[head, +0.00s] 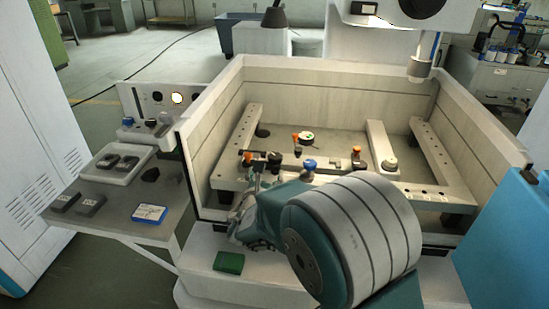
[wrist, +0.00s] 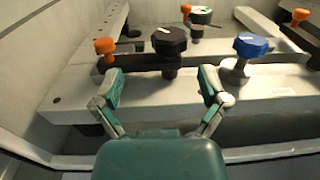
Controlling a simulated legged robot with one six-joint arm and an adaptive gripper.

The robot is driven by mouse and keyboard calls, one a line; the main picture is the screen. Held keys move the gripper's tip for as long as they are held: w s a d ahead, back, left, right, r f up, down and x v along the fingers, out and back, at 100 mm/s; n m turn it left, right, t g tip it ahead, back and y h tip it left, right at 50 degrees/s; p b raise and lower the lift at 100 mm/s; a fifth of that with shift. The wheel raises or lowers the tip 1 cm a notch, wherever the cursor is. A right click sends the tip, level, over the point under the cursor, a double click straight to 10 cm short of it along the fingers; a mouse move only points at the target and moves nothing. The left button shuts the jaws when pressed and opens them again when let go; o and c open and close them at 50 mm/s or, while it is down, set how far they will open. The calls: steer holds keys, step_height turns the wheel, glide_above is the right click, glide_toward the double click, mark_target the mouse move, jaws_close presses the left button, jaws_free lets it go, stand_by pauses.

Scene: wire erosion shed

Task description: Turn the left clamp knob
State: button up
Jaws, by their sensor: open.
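A black lobed knob (wrist: 170,40) with a pale mark on top stands on a dark clamp bar (wrist: 136,63) at the left of the front rail. It also shows in the head view (head: 275,157). An orange knob (wrist: 105,46) sits at the bar's left end. A blue knob (wrist: 248,46) stands to the right on the pale rail (wrist: 200,86). My gripper (wrist: 162,88) is open and empty, its fingers spread on the near side of the black knob, apart from it. In the head view my arm hides part of the rail's front.
A round knob with a pale top (head: 307,138) and an orange-topped post (head: 356,152) stand farther in and right. Tank walls (head: 213,120) enclose the rails. A side table (head: 110,215) holds a tray (head: 118,163) and a blue box (head: 150,214).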

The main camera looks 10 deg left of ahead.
mark_target(274, 162)
steer(key=w, duration=0.2)
steer(key=w+d, duration=0.1)
steer(key=w, duration=0.3)
steer(key=shift+d+r, duration=0.15)
steer(key=shift+d, duration=0.15)
steer(key=shift+w, duration=0.25)
steer(key=shift+w+a, duration=0.25)
steer(key=shift+a, duration=0.35)
steer(key=shift+d, duration=0.3)
steer(key=c, duration=1.1)
